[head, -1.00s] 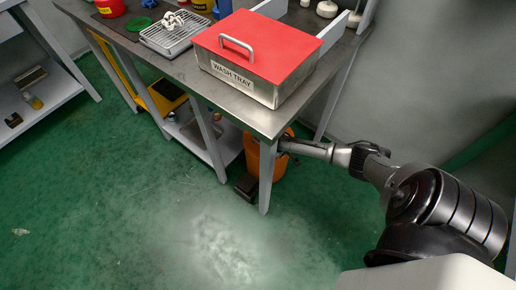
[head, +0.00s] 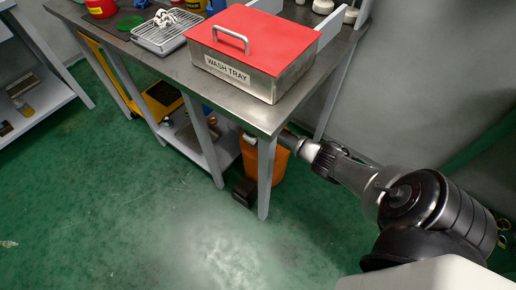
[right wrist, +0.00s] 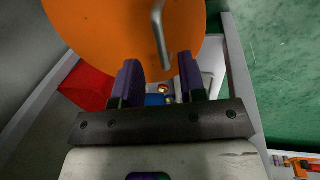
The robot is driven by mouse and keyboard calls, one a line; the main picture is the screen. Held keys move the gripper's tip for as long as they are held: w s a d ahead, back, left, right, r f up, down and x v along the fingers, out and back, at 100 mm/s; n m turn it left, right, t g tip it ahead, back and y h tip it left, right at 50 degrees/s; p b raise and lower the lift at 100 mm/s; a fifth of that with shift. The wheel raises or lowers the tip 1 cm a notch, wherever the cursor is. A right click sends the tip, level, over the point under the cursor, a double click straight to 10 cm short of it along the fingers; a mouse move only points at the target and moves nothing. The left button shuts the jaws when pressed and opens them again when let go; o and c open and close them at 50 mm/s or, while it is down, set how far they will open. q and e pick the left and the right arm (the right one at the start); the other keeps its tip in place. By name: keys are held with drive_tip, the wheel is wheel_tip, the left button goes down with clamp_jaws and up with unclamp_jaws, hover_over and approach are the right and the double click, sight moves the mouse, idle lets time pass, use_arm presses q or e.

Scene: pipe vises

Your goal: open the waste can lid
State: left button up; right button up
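The orange waste can (head: 281,160) stands on the floor under the table corner, partly hidden by a table leg and my right arm. In the right wrist view, a large rounded orange surface of the can (right wrist: 110,30), likely its lid, fills the top. A bent metal handle (right wrist: 159,35) runs down from it. My right gripper (right wrist: 160,82) is open, with its two dark fingers apart. The handle's lower end lies between the fingertips in the picture; I see no contact. In the head view the right fingers are hidden under the table. My left gripper is not in view.
The metal table (head: 235,103) with its grey legs stands above and around the can. A wash tray (head: 255,80) with a red lid sits on its corner. A black pedal-like part (head: 244,191) is at the can's foot. Green floor in front is clear.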

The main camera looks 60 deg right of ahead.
drive_tip(key=f, duration=0.1)
drive_tip(key=f+b, duration=0.1)
drive_tip(key=f, duration=0.1)
drive_tip(key=shift+d+f+b, duration=0.15)
drive_tip(key=shift+d+b, duration=0.1)
drive_tip(key=shift+b, duration=0.1)
drive_tip(key=shift+d+f, duration=0.15)
drive_tip(key=shift+f, duration=0.2)
clamp_jaws()
